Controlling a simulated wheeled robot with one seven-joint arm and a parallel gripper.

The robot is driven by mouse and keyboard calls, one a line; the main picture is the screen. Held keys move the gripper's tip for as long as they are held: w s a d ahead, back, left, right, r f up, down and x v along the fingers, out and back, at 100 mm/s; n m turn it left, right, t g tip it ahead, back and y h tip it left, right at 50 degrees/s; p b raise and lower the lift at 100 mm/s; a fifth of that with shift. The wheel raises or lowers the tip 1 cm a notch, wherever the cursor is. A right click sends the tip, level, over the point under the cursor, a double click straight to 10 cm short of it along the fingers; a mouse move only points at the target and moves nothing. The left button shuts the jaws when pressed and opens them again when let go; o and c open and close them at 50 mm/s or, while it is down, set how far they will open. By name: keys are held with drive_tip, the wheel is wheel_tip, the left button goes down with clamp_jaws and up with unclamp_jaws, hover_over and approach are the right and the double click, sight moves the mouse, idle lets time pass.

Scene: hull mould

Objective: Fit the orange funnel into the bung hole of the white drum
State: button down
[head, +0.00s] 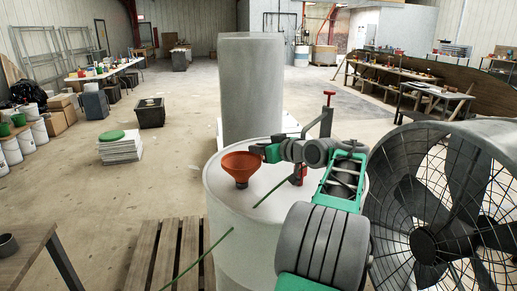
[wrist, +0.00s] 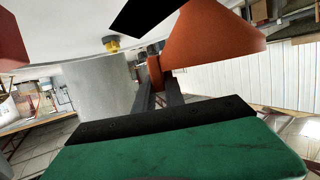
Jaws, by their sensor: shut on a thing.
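The orange funnel (head: 241,165) is upright, wide mouth up, at the left part of the white drum's top (head: 225,240) in the head view. My gripper (head: 264,152) reaches in from the right and is shut on the funnel's right side near the rim. In the wrist view the funnel (wrist: 212,42) appears with its wide end down, and the dark fingers (wrist: 157,88) meet at a small orange part of it. The bung hole is not visible, and I cannot tell whether the spout is in it or above the lid. A small yellow part (wrist: 112,43) shows by the white surface.
A post with a red handle (head: 328,97) stands behind my gripper. A tall grey cylinder (head: 252,85) stands behind the drum. A large caged fan (head: 450,225) is close on the right, a wooden pallet (head: 165,250) at the front left. Floor at left is partly open.

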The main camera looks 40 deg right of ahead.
drive_tip(key=shift+f, duration=0.15)
drive_tip(key=c, duration=1.3)
unclamp_jaws()
drive_tip(key=shift+c, duration=0.2)
drive_tip(key=v, duration=0.7)
drive_tip(key=shift+s+b, duration=0.35)
drive_tip(key=shift+b, duration=0.1)
